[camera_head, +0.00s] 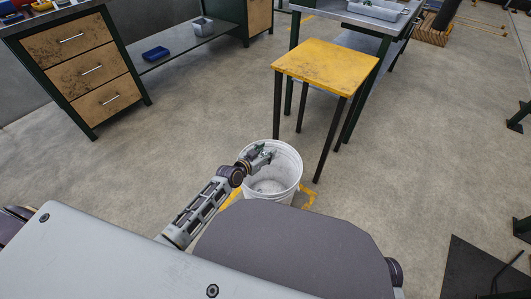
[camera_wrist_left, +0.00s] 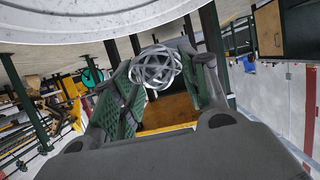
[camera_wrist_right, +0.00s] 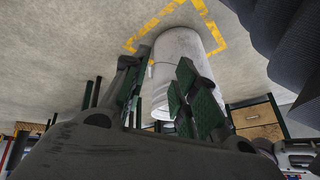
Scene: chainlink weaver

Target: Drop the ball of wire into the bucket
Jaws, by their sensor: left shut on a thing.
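The white bucket (camera_head: 286,174) stands on the floor in front of me, open at the top. My left gripper (camera_head: 263,154) is over the far left part of its mouth in the head view. The ball of wire (camera_wrist_left: 156,67), a round grey mesh of strips, sits between the left fingers (camera_wrist_left: 160,72) in the left wrist view. The bucket's rim (camera_wrist_left: 90,28) curves across the top there. The ball is too small to make out in the head view. My right gripper (camera_wrist_right: 160,82) is open and empty; the bucket (camera_wrist_right: 180,62) stands beyond its fingers.
A yellow-topped stool (camera_head: 326,66) stands just beyond the bucket. A drawer bench (camera_head: 85,60) is at the far left, and a grey table (camera_head: 360,18) is behind the stool. Yellow marking (camera_head: 308,196) lies on the floor around the bucket.

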